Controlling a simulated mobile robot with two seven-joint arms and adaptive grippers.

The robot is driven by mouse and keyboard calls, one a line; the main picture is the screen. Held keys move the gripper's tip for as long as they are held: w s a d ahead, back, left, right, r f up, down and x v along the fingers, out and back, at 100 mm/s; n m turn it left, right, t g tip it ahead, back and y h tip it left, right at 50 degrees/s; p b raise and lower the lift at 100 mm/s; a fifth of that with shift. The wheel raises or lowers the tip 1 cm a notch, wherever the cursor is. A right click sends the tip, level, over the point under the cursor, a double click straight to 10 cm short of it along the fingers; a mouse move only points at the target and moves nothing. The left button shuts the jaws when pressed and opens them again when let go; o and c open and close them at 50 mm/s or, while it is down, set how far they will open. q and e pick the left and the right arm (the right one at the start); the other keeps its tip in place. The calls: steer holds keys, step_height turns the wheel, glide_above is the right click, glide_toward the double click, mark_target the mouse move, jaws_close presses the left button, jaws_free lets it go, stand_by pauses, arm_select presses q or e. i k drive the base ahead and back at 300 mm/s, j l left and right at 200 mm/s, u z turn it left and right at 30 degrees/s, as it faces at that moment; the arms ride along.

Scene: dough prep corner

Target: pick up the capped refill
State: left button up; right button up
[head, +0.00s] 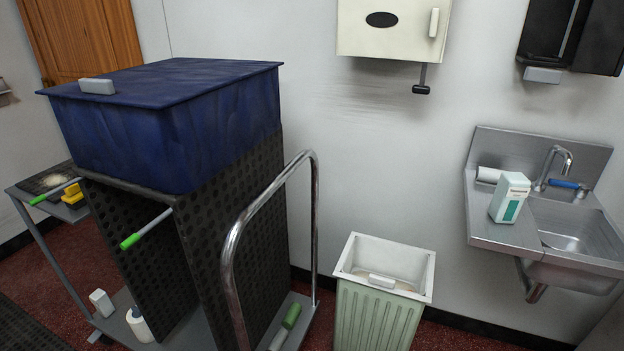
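A white carton-shaped pack (510,198) with a teal label stands upright on the left deck of the steel sink. I cannot make out a cap on it. A white bottle (139,324) with a dark band stands on the low shelf at the lower left, beside a small pale block (101,303). I cannot tell for certain which of these is the capped refill. Neither of my grippers shows in the head view.
The steel sink (482,226) holds a white roll (490,175) and a blue-handled tool (567,184). A green bin (378,311) stands on the floor left of it. A trolley with a chrome handle (229,257) and a blue tub (222,122) fills the left.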

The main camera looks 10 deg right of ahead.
mark_target(512, 188)
steer(key=z, duration=1.45)
